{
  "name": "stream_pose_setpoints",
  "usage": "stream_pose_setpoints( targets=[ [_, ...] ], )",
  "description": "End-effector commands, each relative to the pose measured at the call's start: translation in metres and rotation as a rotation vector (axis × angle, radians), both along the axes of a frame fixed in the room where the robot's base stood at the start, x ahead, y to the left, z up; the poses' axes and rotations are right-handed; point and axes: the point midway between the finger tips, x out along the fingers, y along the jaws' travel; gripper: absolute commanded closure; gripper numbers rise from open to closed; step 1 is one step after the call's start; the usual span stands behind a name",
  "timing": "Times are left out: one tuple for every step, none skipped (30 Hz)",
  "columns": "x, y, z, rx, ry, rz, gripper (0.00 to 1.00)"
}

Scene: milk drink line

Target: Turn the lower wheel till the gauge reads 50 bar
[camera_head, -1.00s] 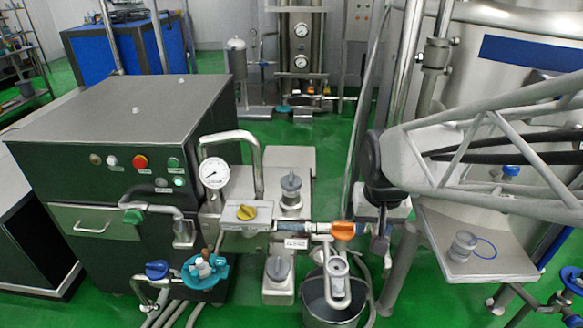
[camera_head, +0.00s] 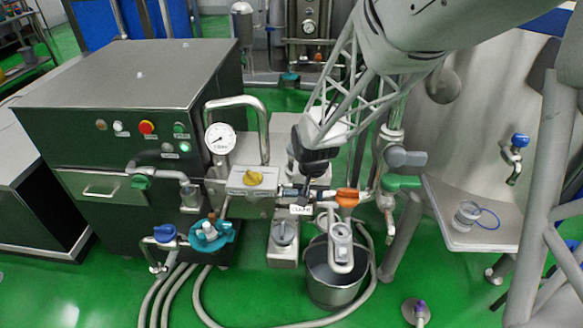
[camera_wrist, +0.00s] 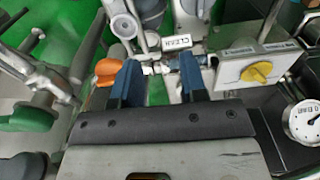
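The lower wheel (camera_head: 284,233) is a grey knob on a steel block near the floor. In the wrist view a grey part at the top edge may be this wheel, cut off. The round white gauge (camera_head: 219,138) stands beside the black cabinet; its dial is too small to read. The gauge (camera_wrist: 305,122) is also at the right edge of the wrist view. My gripper (camera_wrist: 158,70) is open, its two blue fingers apart with nothing held. In the head view it is above and behind the lower wheel, in front of the upper wheel, which is largely hidden.
A yellow handle (camera_head: 252,178), a white label (camera_head: 300,210) and an orange handle (camera_head: 347,197) lie along the pipe. A steel bucket (camera_head: 333,285) stands right of the lower wheel. Hoses curve over the green floor. A teal-topped fitting (camera_head: 212,237) is to the left.

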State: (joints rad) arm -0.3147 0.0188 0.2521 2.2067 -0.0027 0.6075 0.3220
Motion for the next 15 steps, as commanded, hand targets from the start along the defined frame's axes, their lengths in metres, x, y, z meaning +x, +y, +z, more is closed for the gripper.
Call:
stream_pose_setpoints(
  targets=[
    [0.005, 0.009, -0.012, -0.002, 0.008, 0.004, 0.61],
    [0.007, 0.014, -0.019, -0.002, 0.011, 0.005, 0.61],
    [0.010, 0.019, -0.027, -0.004, 0.016, 0.004, 0.61],
    [0.012, 0.024, -0.034, -0.004, 0.019, 0.004, 0.61],
    [0.014, 0.029, -0.040, -0.005, 0.022, 0.004, 0.61],
    [0.017, 0.035, -0.050, -0.006, 0.026, 0.005, 0.61],
    [0.019, 0.039, -0.056, -0.007, 0.029, 0.006, 0.61],
    [0.020, 0.044, -0.063, -0.008, 0.033, 0.006, 0.61],
    [0.023, 0.049, -0.071, -0.009, 0.036, 0.005, 0.61],
    [0.024, 0.054, -0.078, -0.010, 0.038, 0.005, 0.61],
    [0.025, 0.058, -0.084, -0.011, 0.040, 0.006, 0.61],
    [0.027, 0.062, -0.091, -0.012, 0.043, 0.006, 0.61],
    [0.027, 0.065, -0.096, -0.013, 0.046, 0.006, 0.61],
    [0.028, 0.068, -0.101, -0.014, 0.048, 0.006, 0.61],
    [0.029, 0.072, -0.106, -0.014, 0.050, 0.005, 0.61]
  ],
)
